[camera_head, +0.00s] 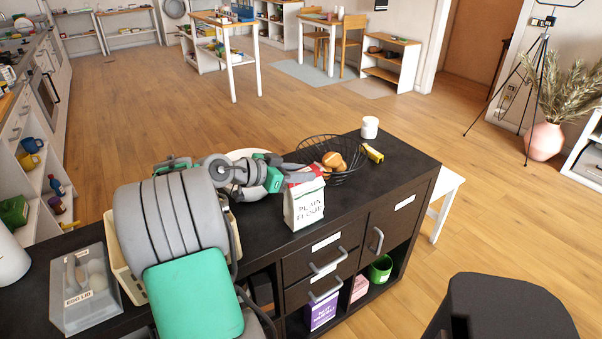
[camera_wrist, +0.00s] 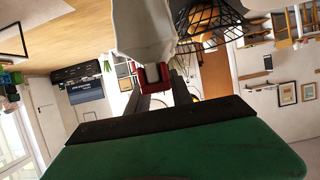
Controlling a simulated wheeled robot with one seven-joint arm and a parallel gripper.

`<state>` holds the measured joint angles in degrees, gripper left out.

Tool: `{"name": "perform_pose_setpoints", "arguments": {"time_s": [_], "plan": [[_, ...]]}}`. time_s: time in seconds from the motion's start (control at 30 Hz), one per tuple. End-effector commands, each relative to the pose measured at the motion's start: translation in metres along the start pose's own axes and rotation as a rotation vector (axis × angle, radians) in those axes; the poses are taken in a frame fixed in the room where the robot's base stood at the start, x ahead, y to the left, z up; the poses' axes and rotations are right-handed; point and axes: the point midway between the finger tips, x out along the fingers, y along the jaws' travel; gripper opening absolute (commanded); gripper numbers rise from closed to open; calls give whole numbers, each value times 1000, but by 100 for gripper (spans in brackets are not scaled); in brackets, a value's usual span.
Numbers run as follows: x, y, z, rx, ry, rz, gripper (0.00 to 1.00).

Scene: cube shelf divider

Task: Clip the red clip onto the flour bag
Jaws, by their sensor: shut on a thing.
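The flour bag (camera_head: 304,208) is white, reads "PLAIN FLOUR", and stands upright on the dark counter. Red shows at its top edge, where my gripper (camera_head: 288,170) reaches in from the left. In the wrist view the red clip (camera_wrist: 153,79) sits between the fingertips of my gripper (camera_wrist: 158,86), which is shut on it. The pale bag (camera_wrist: 143,30) is right against the clip there. I cannot tell whether the clip's jaws are around the bag's top or only touching it.
A black wire basket (camera_head: 333,172) with orange-brown food stands right behind the bag, close to my gripper. A grey lidded box (camera_head: 85,290) is at the left.

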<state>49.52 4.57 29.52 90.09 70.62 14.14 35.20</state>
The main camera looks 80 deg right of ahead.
Motion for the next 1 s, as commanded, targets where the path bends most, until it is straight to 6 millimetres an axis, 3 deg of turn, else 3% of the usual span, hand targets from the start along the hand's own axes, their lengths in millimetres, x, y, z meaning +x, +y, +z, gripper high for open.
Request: {"name": "perform_pose_setpoints", "arguments": {"time_s": [0.03,0.07,0.37,0.67,1.0], "plan": [[0,0,2,-3,-2,1,0],[0,0,2,-3,-2,1,28],[0,0,1,-2,-1,1,52],[-4,0,1,-1,-1,0,52],[-66,-1,1,-3,-1,-3,52]]}}
